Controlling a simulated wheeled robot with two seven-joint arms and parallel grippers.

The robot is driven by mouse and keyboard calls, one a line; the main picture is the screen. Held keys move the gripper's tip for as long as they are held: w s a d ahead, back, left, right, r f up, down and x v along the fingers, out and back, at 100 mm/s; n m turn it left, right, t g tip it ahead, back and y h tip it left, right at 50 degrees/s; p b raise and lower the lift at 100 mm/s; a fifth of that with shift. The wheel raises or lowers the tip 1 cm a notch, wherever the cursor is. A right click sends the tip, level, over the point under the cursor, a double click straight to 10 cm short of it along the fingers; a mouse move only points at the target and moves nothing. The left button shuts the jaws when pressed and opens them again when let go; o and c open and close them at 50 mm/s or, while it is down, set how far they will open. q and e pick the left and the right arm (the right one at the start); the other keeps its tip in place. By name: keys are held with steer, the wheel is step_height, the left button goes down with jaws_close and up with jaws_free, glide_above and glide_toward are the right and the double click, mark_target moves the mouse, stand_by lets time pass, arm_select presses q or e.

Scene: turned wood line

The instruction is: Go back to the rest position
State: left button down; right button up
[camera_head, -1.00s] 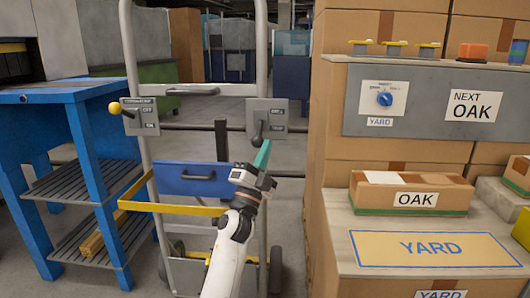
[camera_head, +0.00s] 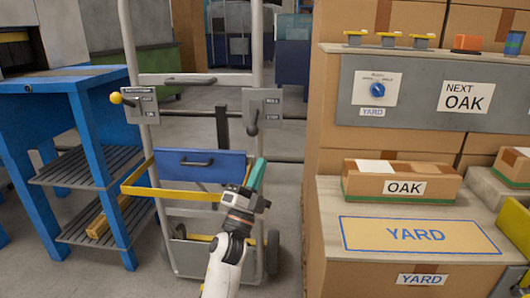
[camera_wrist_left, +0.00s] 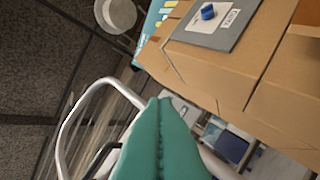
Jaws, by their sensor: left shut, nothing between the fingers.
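My left gripper (camera_head: 258,174) has teal fingers. In the head view it is raised in front of the grey trolley frame (camera_head: 262,105), just right of the blue drawer front (camera_head: 200,165). In the left wrist view its two teal fingers (camera_wrist_left: 160,112) lie together with nothing between them, so it is shut and empty. The wrist view is tilted, with the trolley frame (camera_wrist_left: 75,115) curving past on the left. My right gripper does not show in either view.
A blue workbench (camera_head: 85,130) stands on the left. Stacked cardboard boxes (camera_head: 335,160) stand on the right, with an OAK box (camera_head: 402,182) and a YARD sign (camera_head: 415,235). A dial panel (camera_head: 376,89) and a lever plate (camera_head: 262,108) face me. Grey floor shows between trolley and boxes.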

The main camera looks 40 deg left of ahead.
arm_select(q)
steer(key=shift+s+f, duration=0.3)
steer(key=shift+s, duration=0.05)
stand_by(0.3)
